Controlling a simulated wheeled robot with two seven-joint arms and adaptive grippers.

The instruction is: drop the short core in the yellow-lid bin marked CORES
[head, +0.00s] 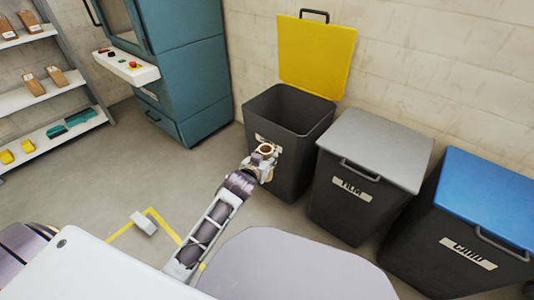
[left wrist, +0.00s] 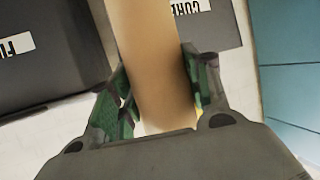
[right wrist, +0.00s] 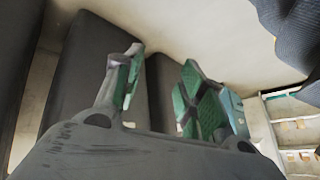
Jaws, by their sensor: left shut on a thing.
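The short core (head: 267,148) is a tan cardboard tube. My left gripper (head: 263,163) is shut on it, and the core also shows between the fingers in the left wrist view (left wrist: 150,60). In the head view the gripper and core appear before the front of the dark yellow-lid bin (head: 312,112). Its yellow lid (head: 315,55) stands open against the wall. The gripper partly hides the bin's label; in the left wrist view the CORES label (left wrist: 190,7) is partly covered by the core. My right gripper (right wrist: 162,62) is open and empty, outside the head view.
A grey-lid bin (head: 372,150) marked FILM and a blue-lid bin (head: 487,195) stand to the right, both shut. A teal machine (head: 185,70) stands left of the open bin. Shelves (head: 40,98) are at far left. A small grey block (head: 143,222) lies near yellow floor tape.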

